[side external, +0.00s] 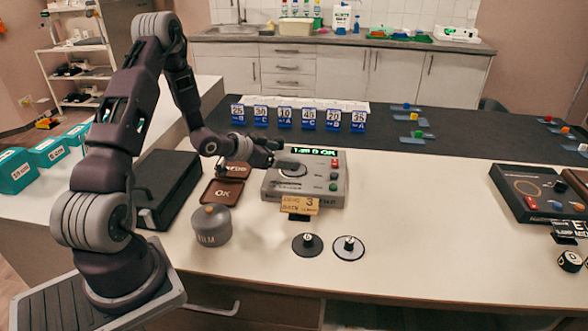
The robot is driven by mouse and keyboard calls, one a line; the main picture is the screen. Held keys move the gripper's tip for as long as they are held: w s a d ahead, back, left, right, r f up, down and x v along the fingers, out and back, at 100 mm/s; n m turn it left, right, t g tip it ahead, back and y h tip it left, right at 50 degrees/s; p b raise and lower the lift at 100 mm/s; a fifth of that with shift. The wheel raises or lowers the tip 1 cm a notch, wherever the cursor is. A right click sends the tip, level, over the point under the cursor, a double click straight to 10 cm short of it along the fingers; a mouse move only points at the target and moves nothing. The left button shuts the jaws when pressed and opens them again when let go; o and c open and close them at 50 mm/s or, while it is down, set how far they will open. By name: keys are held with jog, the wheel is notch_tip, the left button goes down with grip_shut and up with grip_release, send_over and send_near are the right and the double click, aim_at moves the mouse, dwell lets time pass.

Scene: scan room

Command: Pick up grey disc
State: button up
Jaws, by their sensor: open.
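Two small discs with knobs lie side by side on the pale table in front of the grey box device (335,190). The left disc (300,250) looks dark grey, with a black knob. The right disc (341,255) looks black and white, with a pale top. I cannot tell for certain which one counts as the grey disc. My gripper (277,157) hangs above the left part of the device, behind and left of the discs and apart from them. It is open, and its fingers are small and hard to make out here.
A small tan sign (299,204) stands between the device and the discs. A black panel (535,190) sits at the right. Table between the discs and that panel is clear.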

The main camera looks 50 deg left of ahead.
jog(key=f, duration=0.2)
jog(key=s+f+t, duration=0.1)
jog(key=shift+a+n+h, duration=0.3)
jog(key=x, duration=0.7)
jog(key=shift+a, duration=0.2)
jog(key=shift+s+f, duration=0.1)
jog(key=shift+f, duration=0.05)
grip_shut()
